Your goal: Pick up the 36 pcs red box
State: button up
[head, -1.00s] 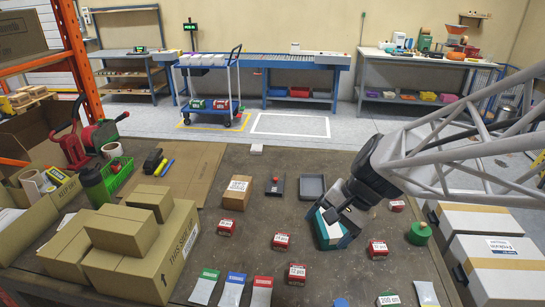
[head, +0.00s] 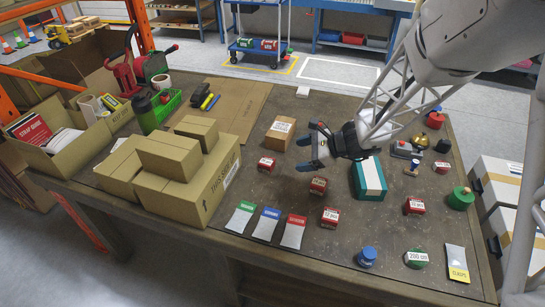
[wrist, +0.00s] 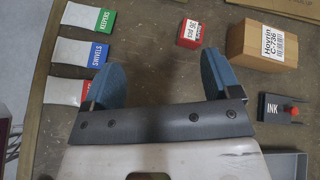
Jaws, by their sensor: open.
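The red box (wrist: 190,33) has a white label reading 36 pcs, upside down in the wrist view. In the head view this red box (head: 266,164) stands on the table just in front of the small brown carton, its label too small to read. My gripper (head: 310,152) is open and empty above the table, to the right of the box. In the wrist view the blue fingers of my gripper (wrist: 160,62) are spread wide. The box lies beyond the fingertips, near the right finger, and is not between them.
The brown carton (head: 280,133) stands close behind the box. Other red boxes (head: 318,186) and a teal-and-white box (head: 369,180) stand to the right. Three labelled packets (head: 266,224) lie in front. Stacked cartons (head: 180,175) are at left. An ink pad (wrist: 285,108) shows in the wrist view.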

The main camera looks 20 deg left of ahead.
aim_at(273, 162)
jog(key=w+a+f+m, duration=0.1)
jog(key=w+a+f, duration=0.1)
jog(key=f, duration=0.1)
jog(key=w+a+f+m+t+y, duration=0.1)
jog(key=w+a+f+m, duration=0.1)
jog(key=f, duration=0.2)
jog(key=w+a+f+m, duration=0.2)
jog(key=a+f, duration=0.1)
jog(key=f, duration=0.1)
jog(key=shift+f+t+y, duration=0.15)
jog(key=shift+t+y, duration=0.25)
jog(key=shift+a, duration=0.15)
jog(key=shift+x, duration=1.2)
jog(key=shift+w+f, duration=0.1)
jog(key=shift+x, duration=2.55)
jog(key=shift+w, duration=0.1)
jog(key=c, duration=1.1)
